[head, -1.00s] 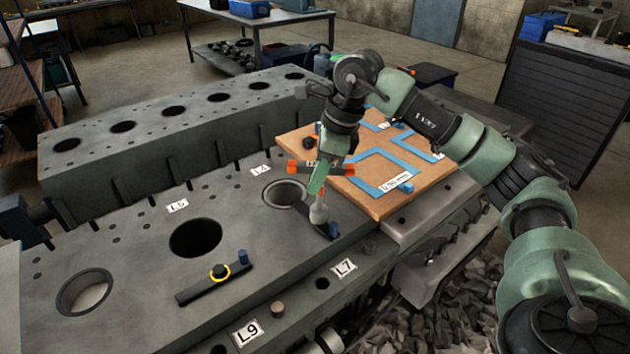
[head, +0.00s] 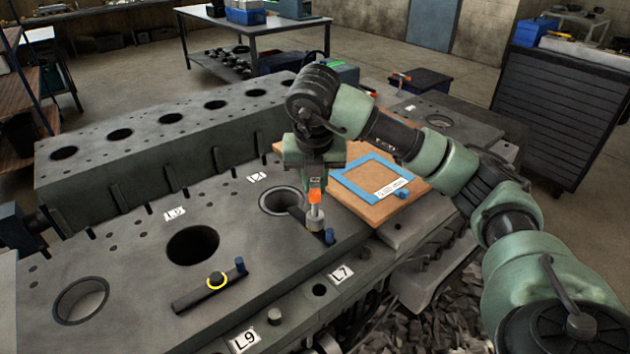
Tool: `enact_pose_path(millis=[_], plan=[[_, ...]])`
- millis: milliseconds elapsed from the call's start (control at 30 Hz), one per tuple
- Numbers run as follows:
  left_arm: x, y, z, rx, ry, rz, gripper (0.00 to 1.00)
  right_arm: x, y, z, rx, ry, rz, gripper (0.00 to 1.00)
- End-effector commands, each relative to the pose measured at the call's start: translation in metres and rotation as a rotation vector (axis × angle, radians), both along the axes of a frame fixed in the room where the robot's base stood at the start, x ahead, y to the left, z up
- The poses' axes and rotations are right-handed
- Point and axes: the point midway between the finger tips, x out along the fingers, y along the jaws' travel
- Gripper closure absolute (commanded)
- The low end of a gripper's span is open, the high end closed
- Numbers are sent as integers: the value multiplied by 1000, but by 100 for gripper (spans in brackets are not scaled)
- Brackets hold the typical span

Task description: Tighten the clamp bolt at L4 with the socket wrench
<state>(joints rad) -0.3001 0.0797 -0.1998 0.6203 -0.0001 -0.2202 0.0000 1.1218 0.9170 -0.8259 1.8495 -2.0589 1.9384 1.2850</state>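My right gripper (head: 313,184) is over the L4 bore (head: 283,200) and points down, seemingly closed on the socket wrench (head: 316,197). The wrench's orange handle end faces me; most of the handle is hidden behind it. Its pale socket (head: 316,218) stands upright on the dark clamp bar (head: 302,217) beside the bore. The clamp bolt is hidden under the socket. The bar has a blue peg (head: 329,236) at its near end. The tilted L4 label (head: 257,177) lies behind the bore. My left gripper is out of view.
A wooden board (head: 365,210) with blue outlines is right of the wrench. L7 (head: 341,274) and L9 (head: 244,341) labels mark the near ledge.

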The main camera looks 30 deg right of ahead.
Motion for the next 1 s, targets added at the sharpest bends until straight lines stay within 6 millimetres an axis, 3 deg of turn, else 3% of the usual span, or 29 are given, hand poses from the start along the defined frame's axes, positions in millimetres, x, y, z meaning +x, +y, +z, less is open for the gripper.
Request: enact_pose_path(millis=[167, 400, 700, 1000], plan=[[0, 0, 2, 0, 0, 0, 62, 2, -2, 2, 0, -10, -117, 100], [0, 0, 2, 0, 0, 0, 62, 3, -2, 3, 1, -11, -117, 100], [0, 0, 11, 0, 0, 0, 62, 2, -2, 18, 2, -11, -113, 100], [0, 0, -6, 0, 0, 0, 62, 0, -1, 14, 1, -9, 123, 100]])
